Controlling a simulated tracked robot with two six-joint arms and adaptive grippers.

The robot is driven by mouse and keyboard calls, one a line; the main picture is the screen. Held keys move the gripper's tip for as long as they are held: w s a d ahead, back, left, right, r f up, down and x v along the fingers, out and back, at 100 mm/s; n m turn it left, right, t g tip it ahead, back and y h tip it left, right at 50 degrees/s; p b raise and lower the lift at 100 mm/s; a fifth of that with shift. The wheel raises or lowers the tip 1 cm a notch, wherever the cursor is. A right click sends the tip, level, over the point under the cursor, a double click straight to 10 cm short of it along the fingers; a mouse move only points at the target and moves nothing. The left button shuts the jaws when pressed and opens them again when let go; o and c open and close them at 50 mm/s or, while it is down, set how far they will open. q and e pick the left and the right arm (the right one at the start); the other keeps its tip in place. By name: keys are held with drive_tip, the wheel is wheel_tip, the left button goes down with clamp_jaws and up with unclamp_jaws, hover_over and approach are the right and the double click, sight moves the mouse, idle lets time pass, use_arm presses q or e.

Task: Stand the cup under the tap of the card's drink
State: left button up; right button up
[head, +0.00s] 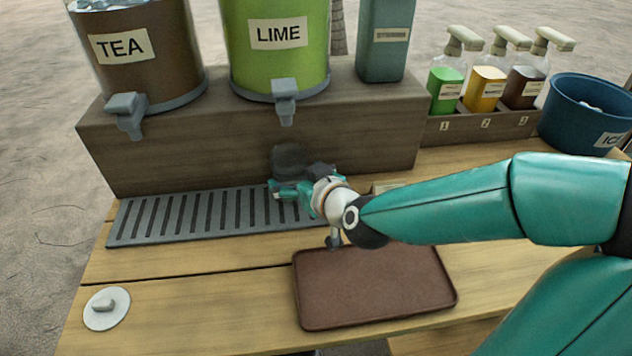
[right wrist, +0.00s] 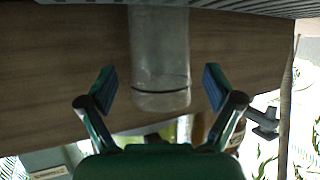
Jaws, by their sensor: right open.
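A clear, smoky cup (head: 288,157) stands on the slotted drip tray (head: 160,216), below the tap (head: 285,97) of the green LIME dispenser (head: 275,55). My right gripper (head: 290,190) is at the cup and hides its lower part. In the right wrist view, upside down, the cup (right wrist: 160,60) is between the open fingers of the right gripper (right wrist: 158,88), with a gap on each side. The TEA dispenser (head: 150,65) with its tap (head: 127,112) is to the left. A small pale card (head: 388,188) shows partly behind my right arm; I cannot read it.
A brown tray (head: 375,290) lies in front, under my right arm. A white lid (head: 106,307) lies at front left. Numbered pump bottles (head: 485,90) and a blue ICE bucket (head: 585,120) stand at back right. The table's left front is mostly clear.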

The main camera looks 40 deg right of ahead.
drive_tip(key=v, duration=0.2)
drive_tip(key=shift+s+r+p, duration=0.2)
drive_tip(key=shift+r+p, duration=0.1)
drive_tip(key=shift+b+v, duration=1.75)
drive_tip(key=shift+v, duration=1.15)
drive_tip(key=shift+a+f, duration=0.1)
drive_tip(key=shift+f, duration=0.1)
